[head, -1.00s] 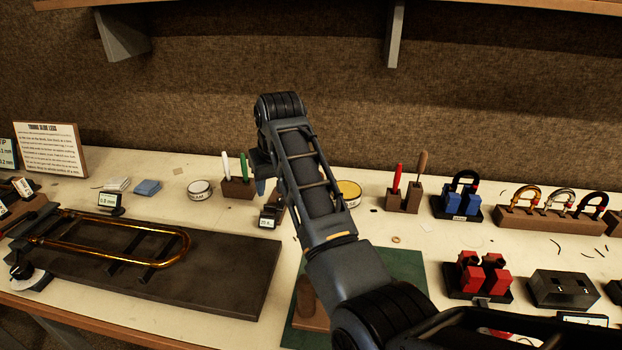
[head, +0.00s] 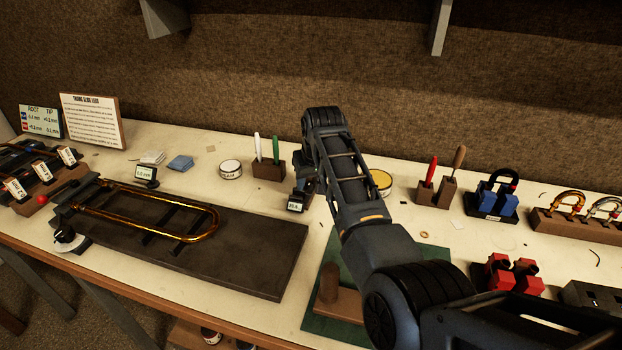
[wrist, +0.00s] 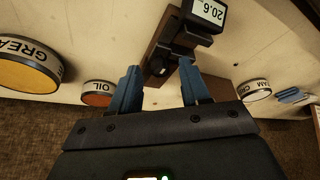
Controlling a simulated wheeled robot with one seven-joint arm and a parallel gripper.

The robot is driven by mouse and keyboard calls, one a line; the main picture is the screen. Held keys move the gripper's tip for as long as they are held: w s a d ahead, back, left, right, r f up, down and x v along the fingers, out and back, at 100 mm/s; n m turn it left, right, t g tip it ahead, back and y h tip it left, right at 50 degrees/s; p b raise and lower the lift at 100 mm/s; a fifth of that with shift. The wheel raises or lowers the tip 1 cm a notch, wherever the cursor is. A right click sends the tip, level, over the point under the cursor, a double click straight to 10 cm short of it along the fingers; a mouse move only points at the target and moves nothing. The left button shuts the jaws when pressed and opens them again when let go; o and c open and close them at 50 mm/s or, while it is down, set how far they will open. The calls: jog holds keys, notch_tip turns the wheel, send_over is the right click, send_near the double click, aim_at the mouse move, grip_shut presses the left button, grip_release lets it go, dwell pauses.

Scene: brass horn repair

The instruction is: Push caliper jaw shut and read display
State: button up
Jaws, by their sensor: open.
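The caliper's small display (head: 296,206) stands on the bench left of my arm in the head view. In the wrist view the display (wrist: 207,14) is at the top and reads 20.6. The caliper's dark body and brown base (wrist: 168,40) lie just past and between my fingertips. My gripper (wrist: 159,67) is open, with its two blue fingers apart on either side of a dark caliper part. I cannot tell whether either finger touches it. In the head view my arm hides most of the gripper and the caliper's jaws.
An oil tin (wrist: 98,92), a grease tin (wrist: 28,66) and a cream tin (wrist: 254,91) stand near the gripper. A marker holder (head: 268,171) is left of the caliper. A brass slide (head: 205,222) lies on a dark board at left. A green mat (head: 322,318) is in front.

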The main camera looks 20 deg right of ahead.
jog(key=shift+c, duration=0.4)
grip_shut()
